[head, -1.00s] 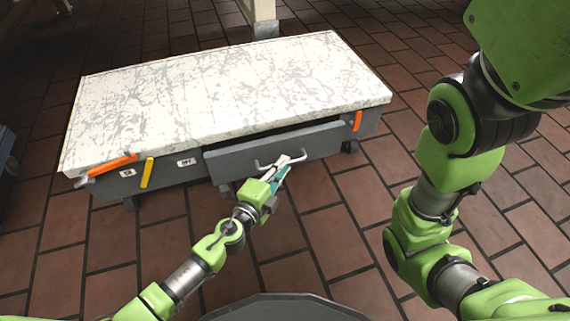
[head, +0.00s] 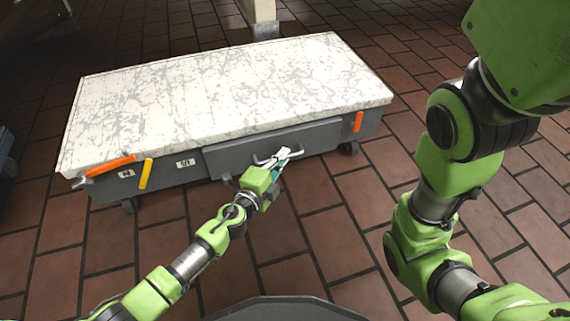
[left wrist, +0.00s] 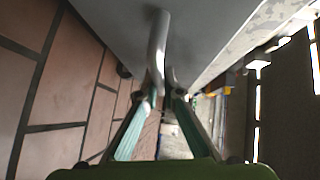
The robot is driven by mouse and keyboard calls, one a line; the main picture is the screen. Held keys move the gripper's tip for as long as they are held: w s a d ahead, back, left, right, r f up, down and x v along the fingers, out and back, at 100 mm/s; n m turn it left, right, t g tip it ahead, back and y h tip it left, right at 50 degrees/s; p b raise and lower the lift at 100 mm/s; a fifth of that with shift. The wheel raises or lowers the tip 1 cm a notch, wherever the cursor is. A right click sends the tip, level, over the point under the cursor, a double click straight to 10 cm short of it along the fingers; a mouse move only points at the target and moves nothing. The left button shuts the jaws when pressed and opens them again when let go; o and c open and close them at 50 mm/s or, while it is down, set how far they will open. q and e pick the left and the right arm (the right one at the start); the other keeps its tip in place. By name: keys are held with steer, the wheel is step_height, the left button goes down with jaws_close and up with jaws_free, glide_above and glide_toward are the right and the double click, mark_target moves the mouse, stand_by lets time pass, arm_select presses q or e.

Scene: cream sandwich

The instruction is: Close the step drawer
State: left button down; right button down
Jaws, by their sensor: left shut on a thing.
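The step drawer (head: 225,163) is a grey front in the side of a low step with a worn white top (head: 225,95). The drawer front sits against the step body, about flush, and no dark gap shows above it. Its metal bar handle (head: 258,161) also shows large in the left wrist view (left wrist: 160,38). My left gripper (head: 281,160) is shut on the handle, with its fingertips on either side of the bar in the left wrist view (left wrist: 164,90). My right arm shows at the right, but its gripper is out of view.
An orange handle (head: 110,164) and a yellow bar (head: 146,173) are on the step's left front, with another orange handle (head: 358,121) at the right. The step stands on wheels on a brown tiled floor (head: 330,240), which is clear in front.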

arm_select(q)
steer(key=shift+w+a, duration=0.4)
steer(key=shift+w, duration=0.4)
steer(key=c, duration=2.4)
jaws_free()
steer(key=shift+c, duration=0.2)
steer(key=v, duration=1.2)
steer(key=shift+s+d, duration=0.15)
